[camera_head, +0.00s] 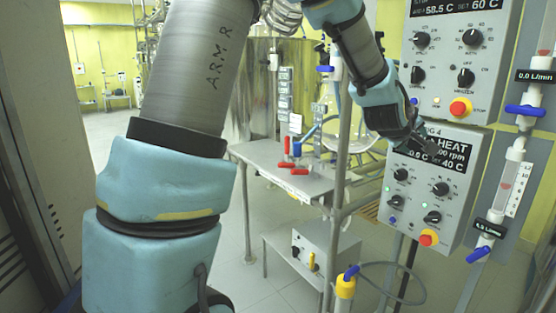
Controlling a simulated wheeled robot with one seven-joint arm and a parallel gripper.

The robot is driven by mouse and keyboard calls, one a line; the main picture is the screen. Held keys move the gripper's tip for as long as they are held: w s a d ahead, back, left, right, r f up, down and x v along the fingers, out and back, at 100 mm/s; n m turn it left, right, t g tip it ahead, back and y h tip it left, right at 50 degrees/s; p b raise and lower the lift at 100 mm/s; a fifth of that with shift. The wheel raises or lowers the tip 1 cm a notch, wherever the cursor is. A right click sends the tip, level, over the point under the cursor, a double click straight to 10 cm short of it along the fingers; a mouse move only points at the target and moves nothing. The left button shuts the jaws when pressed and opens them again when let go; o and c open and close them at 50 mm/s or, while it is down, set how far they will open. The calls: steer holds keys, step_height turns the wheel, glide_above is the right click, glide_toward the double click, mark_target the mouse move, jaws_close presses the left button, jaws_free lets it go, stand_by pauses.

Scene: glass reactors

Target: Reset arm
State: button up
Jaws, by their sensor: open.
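My arm fills the left and top of the head view, with teal joints and a grey link marked "ARM R". It bends over the top and comes down at the right. My gripper (432,150) is dark and small at the arm's end. It is in front of the lower control box (418,215), over the left part of its display. I see nothing held in it. The picture does not show whether it touches the box.
An upper control box (438,100) with knobs and a red-yellow stop button hangs above. Flow meters (500,190) with blue valves stand at the right. A metal table (260,155) with red-handled parts and a steel vessel (290,60) stand behind. A vertical pipe (342,150) is left of the boxes.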

steer(key=a+f+m+g+y+p, duration=0.1)
steer(key=a+f+y, duration=0.2)
steer(key=a, duration=0.9)
steer(key=a+f+m+g+y+p, duration=0.1)
steer(key=a+f+g+y+p, duration=0.2)
steer(key=a, duration=1)
steer(key=s+a+f+g+y, duration=0.1)
steer(key=s+a+f, duration=0.1)
steer(key=s+a, duration=0.4)
steer(key=s+a+f+m+g+y+p, duration=0.1)
steer(key=s+a+g+y, duration=0.1)
steer(key=s+a, duration=0.5)
steer(key=a, duration=0.5)
steer(key=shift+f+m, duration=0.3)
steer(key=shift+f, duration=0.05)
